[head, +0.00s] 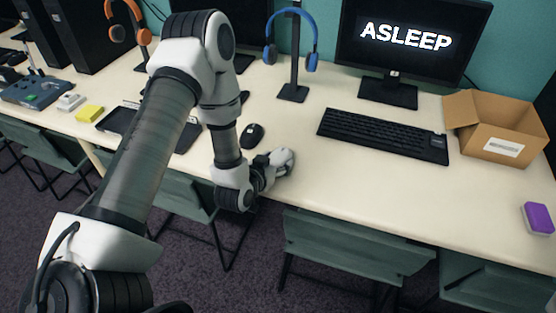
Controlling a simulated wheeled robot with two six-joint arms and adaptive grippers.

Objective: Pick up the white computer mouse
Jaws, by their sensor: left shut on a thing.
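The white computer mouse (283,158) is near the front edge of the desk, just left of the middle of the head view. My left gripper (272,166) reaches it from the front left and is shut on it. The gripper's dark fingers hide part of the mouse's near side. I cannot tell whether the mouse touches the desk or is just above it. My right gripper is not in view.
A black mouse (251,135) lies close behind my left gripper. A black keyboard (384,134) is to the right, with an open cardboard box (490,145) beyond it. A blue headset (291,40) hangs on a stand behind. Chairs (350,238) stand under the front edge.

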